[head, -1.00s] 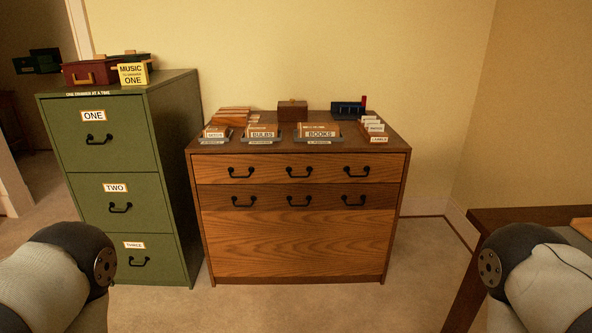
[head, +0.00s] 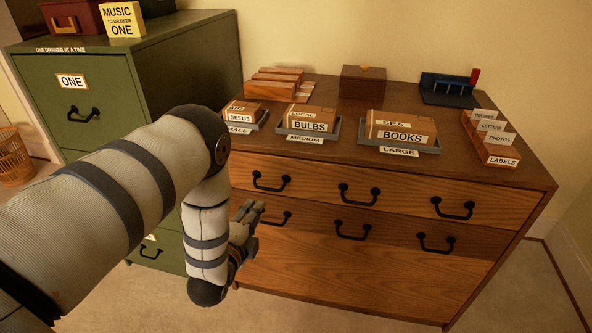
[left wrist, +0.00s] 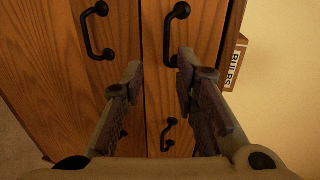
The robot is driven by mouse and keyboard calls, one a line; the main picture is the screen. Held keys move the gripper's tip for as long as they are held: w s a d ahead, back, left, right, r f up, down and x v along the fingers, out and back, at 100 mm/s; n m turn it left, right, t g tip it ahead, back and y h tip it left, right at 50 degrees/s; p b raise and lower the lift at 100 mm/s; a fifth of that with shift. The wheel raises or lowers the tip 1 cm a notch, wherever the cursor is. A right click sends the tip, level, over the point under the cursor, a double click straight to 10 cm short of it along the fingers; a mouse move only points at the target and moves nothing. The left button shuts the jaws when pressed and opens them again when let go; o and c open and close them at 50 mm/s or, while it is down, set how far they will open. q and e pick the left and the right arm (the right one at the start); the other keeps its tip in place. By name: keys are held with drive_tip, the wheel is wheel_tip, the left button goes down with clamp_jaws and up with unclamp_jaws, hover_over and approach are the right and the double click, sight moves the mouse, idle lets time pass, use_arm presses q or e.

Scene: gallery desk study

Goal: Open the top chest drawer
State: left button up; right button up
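The wooden chest (head: 350,278) stands ahead with its top drawer (head: 310,183) shut flush. That drawer has three black handles: left (head: 271,181), middle (head: 358,193) and right (head: 453,208). My left gripper (head: 250,208) is before the chest's left part, below the top drawer's left handle, partly covering a handle of the second row. In the left wrist view, turned sideways, my left gripper (left wrist: 160,64) has its fingers apart with nothing between the tips. A top drawer handle (left wrist: 175,35) shows beyond them, and another (left wrist: 168,135) shows between the fingers. My right gripper is out of view.
Boxes for seeds (head: 243,112), bulbs (head: 310,121) and books (head: 400,131) sit in trays along the chest top's front. A label rack (head: 500,155) is at its right. A green filing cabinet (head: 190,60) stands close on the left.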

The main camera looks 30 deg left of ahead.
sight(268, 189)
use_arm(q)
drive_tip(key=x, duration=0.3)
drive_tip(key=b+x, duration=0.1)
drive_tip(key=x, duration=0.3)
drive_tip(key=b+x, duration=0.1)
drive_tip(key=x, duration=0.3)
drive_tip(key=shift+w+a+r, duration=0.15)
drive_tip(key=shift+w+r, duration=0.05)
drive_tip(key=shift+r, duration=0.15)
drive_tip(key=shift+w+r, duration=0.1)
drive_tip(key=shift+w, duration=0.15)
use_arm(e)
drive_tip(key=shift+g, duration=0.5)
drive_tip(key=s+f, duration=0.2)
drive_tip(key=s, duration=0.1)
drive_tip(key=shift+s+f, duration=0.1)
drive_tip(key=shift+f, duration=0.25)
use_arm(q)
clamp_jaws()
